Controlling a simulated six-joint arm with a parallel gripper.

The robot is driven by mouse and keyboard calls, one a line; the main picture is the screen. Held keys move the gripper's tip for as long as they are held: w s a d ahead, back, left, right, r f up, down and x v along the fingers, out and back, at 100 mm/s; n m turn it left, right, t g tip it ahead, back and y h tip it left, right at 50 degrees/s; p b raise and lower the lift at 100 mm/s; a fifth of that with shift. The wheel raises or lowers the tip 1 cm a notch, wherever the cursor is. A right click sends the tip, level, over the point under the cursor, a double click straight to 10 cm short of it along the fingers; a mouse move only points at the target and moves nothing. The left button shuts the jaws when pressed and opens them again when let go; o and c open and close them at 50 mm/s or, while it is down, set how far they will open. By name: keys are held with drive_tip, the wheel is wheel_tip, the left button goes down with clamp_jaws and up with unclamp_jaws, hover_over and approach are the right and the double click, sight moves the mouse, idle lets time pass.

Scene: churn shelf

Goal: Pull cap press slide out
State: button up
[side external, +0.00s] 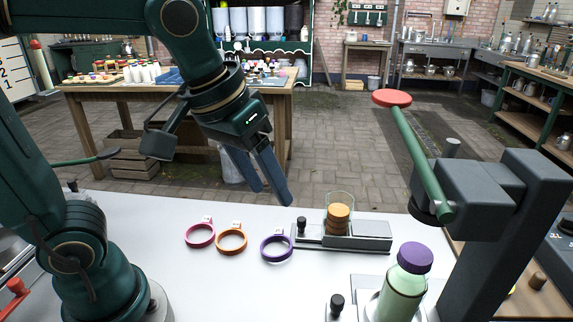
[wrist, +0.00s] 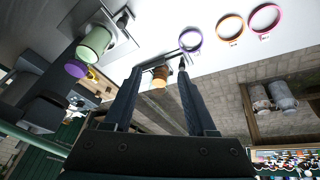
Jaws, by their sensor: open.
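The cap press (side external: 515,215) stands at the right, a dark column with a green lever (side external: 422,160) and a red knob (side external: 391,98). Below its head, a green bottle (side external: 402,292) with a purple cap (side external: 415,258) stands upright. A black slide knob (side external: 336,304) rises from the pale plate left of the bottle; the bottle also shows in the wrist view (wrist: 95,42). A second grey slide unit (side external: 360,235) holds a clear tube with orange-brown discs (side external: 338,217) and has its own black knob (side external: 301,226). My gripper (side external: 271,195) is open and empty, above and left of that unit, apart from both knobs.
Pink (side external: 200,235), orange (side external: 231,241) and purple (side external: 276,248) rings lie on the white table (side external: 190,275), left of the grey unit. The front middle of the table is clear. A wooden bench (side external: 180,88) with caps and bottles stands behind.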

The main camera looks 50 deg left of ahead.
drive_tip(key=w+d+f+g, duration=0.2)
drive_tip(key=w+d+f, duration=0.3)
drive_tip(key=w+d, duration=0.1)
drive_tip(key=m+g, duration=0.2)
hover_over(338, 299)
drive_tip(key=shift+y, duration=0.3)
wheel_tip(338, 299, down, 6)
drive_tip(key=shift+f, duration=2.7)
drive_tip(key=shift+c, duration=0.4)
clamp_jaws()
